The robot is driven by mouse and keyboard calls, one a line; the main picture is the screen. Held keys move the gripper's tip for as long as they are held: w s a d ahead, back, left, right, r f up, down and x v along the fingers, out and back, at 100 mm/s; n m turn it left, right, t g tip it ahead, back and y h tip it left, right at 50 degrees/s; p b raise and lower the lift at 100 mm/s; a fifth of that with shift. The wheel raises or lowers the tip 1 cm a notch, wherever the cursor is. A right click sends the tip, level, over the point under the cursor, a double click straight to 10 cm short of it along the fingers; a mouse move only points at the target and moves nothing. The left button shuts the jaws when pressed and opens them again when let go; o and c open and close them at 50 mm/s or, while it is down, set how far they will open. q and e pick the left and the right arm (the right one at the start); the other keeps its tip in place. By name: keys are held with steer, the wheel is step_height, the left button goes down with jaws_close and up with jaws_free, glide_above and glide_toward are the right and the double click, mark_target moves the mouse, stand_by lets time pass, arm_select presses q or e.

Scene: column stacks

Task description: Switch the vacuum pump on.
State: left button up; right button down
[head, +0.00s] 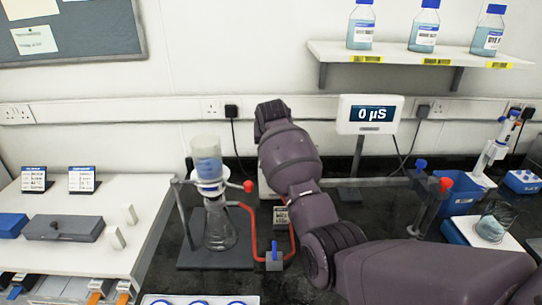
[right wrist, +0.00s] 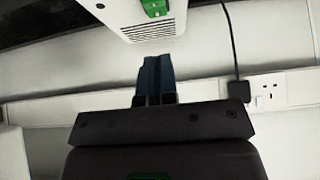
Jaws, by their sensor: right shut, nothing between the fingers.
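The vacuum pump is a white box with vent slots (right wrist: 150,33) at the top of the right wrist view, cut off by the frame. A green switch (right wrist: 154,8) is on its face. My right gripper (right wrist: 155,62) is shut and empty, its dark blue fingertips pointing at the pump just below the vents, apparently with a small gap. In the head view my right arm covers most of the pump; only a white edge (head: 263,188) shows beside it. The right gripper's fingers are hidden there. My left gripper is not in view.
A filter flask (head: 220,228) on a dark stand, with a red hose (head: 254,228) and a blue-handled valve (head: 274,260), stands left of my arm. A meter reading 0 µS (head: 370,114) is behind it. A blue bin (head: 463,193) and beaker (head: 492,226) stand right.

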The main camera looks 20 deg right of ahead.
steer(key=f, duration=0.2)
steer(key=w+f, duration=0.1)
steer(key=f, duration=0.1)
steer(key=shift+d+f+p, duration=0.1)
steer(key=shift+d+p, duration=0.05)
steer(key=shift+p, duration=0.2)
steer(key=shift+s+f, duration=0.15)
steer(key=shift+f, duration=0.6)
